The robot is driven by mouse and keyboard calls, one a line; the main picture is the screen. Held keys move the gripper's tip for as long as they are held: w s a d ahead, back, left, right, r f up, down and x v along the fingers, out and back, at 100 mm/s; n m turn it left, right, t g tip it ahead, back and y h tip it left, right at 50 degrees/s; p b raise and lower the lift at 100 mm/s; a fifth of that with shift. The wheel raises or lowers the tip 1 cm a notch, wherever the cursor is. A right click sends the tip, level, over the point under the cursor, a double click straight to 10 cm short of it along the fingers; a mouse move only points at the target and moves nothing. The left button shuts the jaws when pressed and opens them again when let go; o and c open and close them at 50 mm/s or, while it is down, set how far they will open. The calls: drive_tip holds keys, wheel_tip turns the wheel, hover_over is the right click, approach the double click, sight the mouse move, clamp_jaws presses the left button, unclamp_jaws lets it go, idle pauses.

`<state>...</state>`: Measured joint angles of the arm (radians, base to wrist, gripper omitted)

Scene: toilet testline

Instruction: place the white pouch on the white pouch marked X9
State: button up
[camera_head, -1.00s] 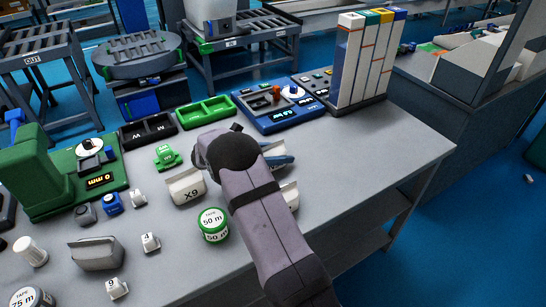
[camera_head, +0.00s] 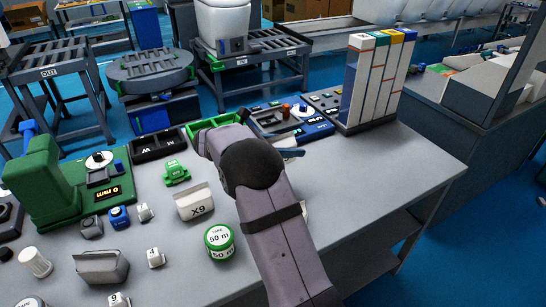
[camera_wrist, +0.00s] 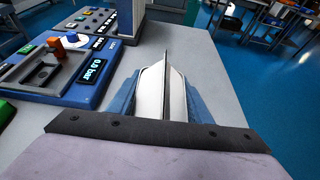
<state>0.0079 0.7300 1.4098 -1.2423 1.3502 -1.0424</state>
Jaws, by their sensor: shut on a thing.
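The white pouch marked X9 (camera_head: 195,206) stands on the grey table in the head view, left of my arm, with its black marking facing the camera. My gripper (camera_wrist: 163,98) has blue fingers and is shut on a white pouch (camera_wrist: 151,92) with a pointed top ridge, seen in the wrist view. In the head view, my gripper (camera_head: 290,153) is partly hidden behind my wrist, to the right of and farther back than the X9 pouch. A white bit of the held pouch (camera_head: 286,142) shows above the blue finger.
A green tape roll (camera_head: 219,242) stands in front of the X9 pouch, and a green object (camera_head: 176,173) behind it. A blue panel device (camera_head: 292,123) and a rack of tall binders (camera_head: 376,80) stand at the back. A white object (camera_head: 304,208) is mostly hidden by my arm. The table's right side is clear.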

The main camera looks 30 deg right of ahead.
drive_tip(key=shift+w+a, duration=0.15)
drive_tip(key=shift+a, duration=0.1)
drive_tip(key=w+a+r+n+t+b, duration=0.1)
drive_tip(key=w+a+t, duration=0.1)
drive_tip(key=a, duration=0.4)
drive_tip(key=w+a+r+n+t+b, duration=0.1)
drive_tip(key=w+a+r+n+b, duration=0.1)
drive_tip(key=a, duration=0.4)
wheel_tip(320, 180, up, 4)
drive_tip(key=f+n+t+y+b, duration=0.1)
drive_tip(key=n+t+y+b, duration=0.1)
drive_tip(key=n+t+y, duration=0.35)
hover_over(199, 186)
drive_tip(key=shift+t+h, duration=0.55)
drive_tip(key=shift+h, duration=0.3)
drive_tip(key=shift+n, duration=0.25)
drive_tip(key=shift+f+b, duration=0.5)
drive_tip(key=shift+f, duration=4.3)
drive_tip(key=shift+f, duration=0.15)
drive_tip(key=o, duration=1.1)
